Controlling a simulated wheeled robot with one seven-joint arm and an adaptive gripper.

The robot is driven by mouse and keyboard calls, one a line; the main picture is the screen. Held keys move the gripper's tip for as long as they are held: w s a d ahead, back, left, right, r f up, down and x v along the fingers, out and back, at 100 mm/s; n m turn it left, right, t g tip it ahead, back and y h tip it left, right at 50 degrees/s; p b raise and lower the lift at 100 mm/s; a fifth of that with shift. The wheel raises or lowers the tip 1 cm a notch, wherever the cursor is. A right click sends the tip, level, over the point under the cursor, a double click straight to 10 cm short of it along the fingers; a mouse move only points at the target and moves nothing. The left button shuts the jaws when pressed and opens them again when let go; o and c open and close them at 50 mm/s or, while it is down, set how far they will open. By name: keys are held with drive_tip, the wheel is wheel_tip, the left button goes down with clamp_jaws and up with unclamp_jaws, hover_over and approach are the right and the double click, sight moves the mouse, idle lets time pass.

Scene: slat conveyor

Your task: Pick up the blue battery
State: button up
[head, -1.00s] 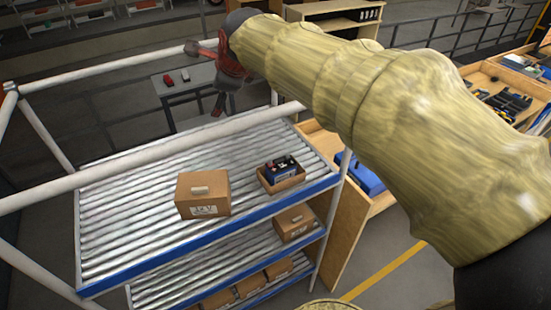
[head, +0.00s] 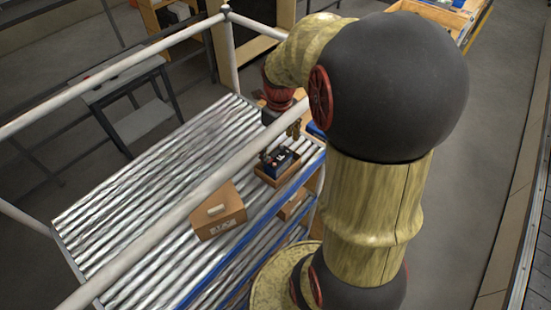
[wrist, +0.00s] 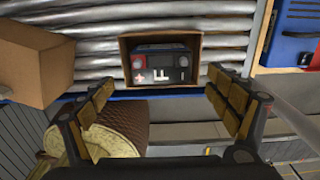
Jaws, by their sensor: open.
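The blue battery (head: 284,161), dark with a blue face, sits in a small open cardboard box (head: 265,178) near the shelf's front edge. In the wrist view the battery (wrist: 165,72) shows upper middle, inside the open box (wrist: 124,60), with a red plus mark and white markings. My gripper (wrist: 160,92) is open and empty. Its two padded fingers stand apart to the left and right, in front of the box and not around the battery. In the head view my gripper (head: 280,130) is partly hidden by a rail, above and close to the battery.
A closed cardboard box (head: 218,212) stands left of the battery's box on the roller shelf (head: 150,200); it also shows in the wrist view (wrist: 30,65). A white rail (head: 150,232) crosses above the shelf. A blue item (wrist: 297,38) lies at right.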

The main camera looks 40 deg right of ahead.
sight(278, 155)
drive_tip(key=f, duration=0.1)
drive_tip(key=f+p, duration=0.1)
drive_tip(key=f, duration=0.3)
drive_tip(key=shift+w+d, duration=0.15)
drive_tip(key=shift+w, duration=0.1)
drive_tip(key=shift+f, duration=0.15)
drive_tip(key=c, duration=0.3)
drive_tip(key=c, duration=1.1)
